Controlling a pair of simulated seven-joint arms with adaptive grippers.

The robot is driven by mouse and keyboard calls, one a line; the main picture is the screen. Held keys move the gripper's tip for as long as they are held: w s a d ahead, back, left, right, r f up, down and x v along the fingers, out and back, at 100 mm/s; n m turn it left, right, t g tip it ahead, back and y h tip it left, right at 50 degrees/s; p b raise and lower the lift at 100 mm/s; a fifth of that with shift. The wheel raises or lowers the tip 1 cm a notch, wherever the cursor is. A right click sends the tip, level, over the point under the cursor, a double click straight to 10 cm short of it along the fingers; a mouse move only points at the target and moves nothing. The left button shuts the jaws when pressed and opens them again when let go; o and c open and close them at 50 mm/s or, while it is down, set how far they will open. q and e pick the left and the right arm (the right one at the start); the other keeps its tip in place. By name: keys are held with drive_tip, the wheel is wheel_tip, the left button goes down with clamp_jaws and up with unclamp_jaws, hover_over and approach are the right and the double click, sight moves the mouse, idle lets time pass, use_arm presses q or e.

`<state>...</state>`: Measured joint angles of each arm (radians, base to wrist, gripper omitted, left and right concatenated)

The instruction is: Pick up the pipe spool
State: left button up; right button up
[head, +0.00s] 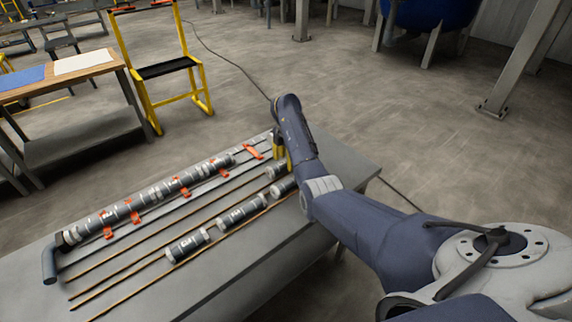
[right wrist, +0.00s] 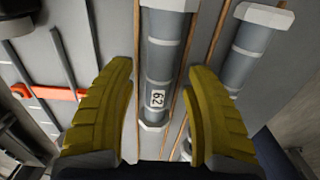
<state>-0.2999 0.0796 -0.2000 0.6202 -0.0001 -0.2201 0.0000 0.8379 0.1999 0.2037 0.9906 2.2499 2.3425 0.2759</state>
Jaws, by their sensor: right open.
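In the right wrist view, a grey pipe spool (right wrist: 162,62) with pale end collars and a number label lies lengthwise between two thin brown rods. My right gripper (right wrist: 160,68) is open, with one yellow finger on each side of this spool and visible gaps to it. In the head view my right gripper (head: 283,153) is over the far right end of the table, at the far end of a row of short spools. The nearer spools in that row are one at the front (head: 187,247) and one behind it (head: 243,212). My left gripper is not in view.
The grey table (head: 215,285) also holds a long pipe assembly (head: 150,197) with orange clamps, parallel to the spools. A second spool (right wrist: 246,55) lies right of the framed one in the wrist view. A yellow-framed stand (head: 165,69) and a workbench (head: 65,73) stand beyond.

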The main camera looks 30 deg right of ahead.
drive_tip(key=shift+f, duration=0.7)
drive_tip(key=shift+c, duration=0.4)
clamp_jaws()
